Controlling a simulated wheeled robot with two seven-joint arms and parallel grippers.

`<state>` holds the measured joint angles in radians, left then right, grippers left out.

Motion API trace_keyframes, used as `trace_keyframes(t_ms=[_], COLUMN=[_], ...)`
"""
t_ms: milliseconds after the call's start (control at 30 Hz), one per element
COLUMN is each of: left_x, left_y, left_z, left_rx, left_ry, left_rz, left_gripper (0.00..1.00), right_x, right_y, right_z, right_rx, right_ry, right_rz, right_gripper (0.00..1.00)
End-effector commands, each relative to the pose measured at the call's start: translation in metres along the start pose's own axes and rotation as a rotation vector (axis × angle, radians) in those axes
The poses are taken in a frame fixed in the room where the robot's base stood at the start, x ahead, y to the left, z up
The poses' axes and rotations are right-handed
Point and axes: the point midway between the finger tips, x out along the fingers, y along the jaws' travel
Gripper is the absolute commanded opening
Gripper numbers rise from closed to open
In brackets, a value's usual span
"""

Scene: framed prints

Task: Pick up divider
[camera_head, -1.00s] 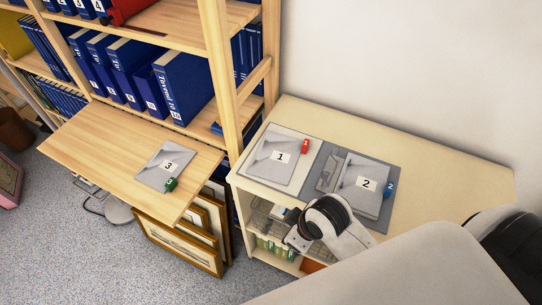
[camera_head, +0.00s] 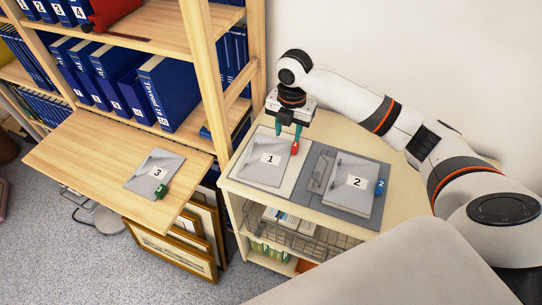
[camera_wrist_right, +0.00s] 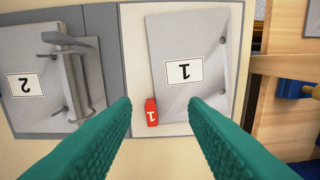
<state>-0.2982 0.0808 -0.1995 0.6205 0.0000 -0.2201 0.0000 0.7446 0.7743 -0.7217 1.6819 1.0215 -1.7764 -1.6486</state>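I cannot tell which object is the divider. A grey sheet labelled 1 (camera_head: 262,173) lies on the low cabinet with a small red tag marked 1 (camera_head: 294,148) at its edge. A sheet labelled 2 (camera_head: 345,198) lies beside it with a blue tag (camera_head: 380,184). My right gripper (camera_head: 288,133) is above the red tag, pointing down, its green fingers apart and empty. In the right wrist view the red tag (camera_wrist_right: 151,112) shows between the fingertips, near the left one, beside sheet 1 (camera_wrist_right: 190,95). My left gripper is not in view.
A wooden shelf board (camera_head: 95,150) at left bears sheet 3 (camera_head: 150,165) with a green tag (camera_head: 161,191). Blue binders (camera_head: 170,90) fill the bookcase. Framed prints (camera_head: 180,250) lean below the board. A wire basket (camera_head: 300,240) sits inside the cabinet.

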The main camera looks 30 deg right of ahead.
Motion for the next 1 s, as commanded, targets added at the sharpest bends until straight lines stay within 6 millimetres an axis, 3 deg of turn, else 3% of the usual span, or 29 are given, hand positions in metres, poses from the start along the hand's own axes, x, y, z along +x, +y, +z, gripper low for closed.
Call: trace_keyframes(t_ms=[33, 100, 233, 533, 833, 1000], left_x=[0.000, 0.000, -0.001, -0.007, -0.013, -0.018], left_y=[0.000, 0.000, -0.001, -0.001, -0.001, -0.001], left_z=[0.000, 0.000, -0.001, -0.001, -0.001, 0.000], left_rx=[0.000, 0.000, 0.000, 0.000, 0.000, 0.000], left_ry=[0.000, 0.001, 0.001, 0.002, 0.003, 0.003], left_rz=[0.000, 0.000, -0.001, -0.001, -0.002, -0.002], left_gripper=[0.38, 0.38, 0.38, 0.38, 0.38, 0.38], right_x=[-0.014, -0.027, -0.032, 0.017, 0.043, 0.069], right_y=[0.003, 0.006, 0.010, 0.011, 0.011, 0.012], right_z=[-0.016, -0.028, -0.037, -0.036, -0.036, -0.037], right_rx=[-0.033, -0.076, -0.115, -0.118, -0.118, -0.118], right_ry=[0.005, -0.001, -0.010, -0.012, -0.011, -0.011], right_rz=[0.009, 0.018, 0.026, 0.025, 0.025, 0.025], right_gripper=[0.40, 0.40, 0.40, 0.40, 0.40, 0.40])
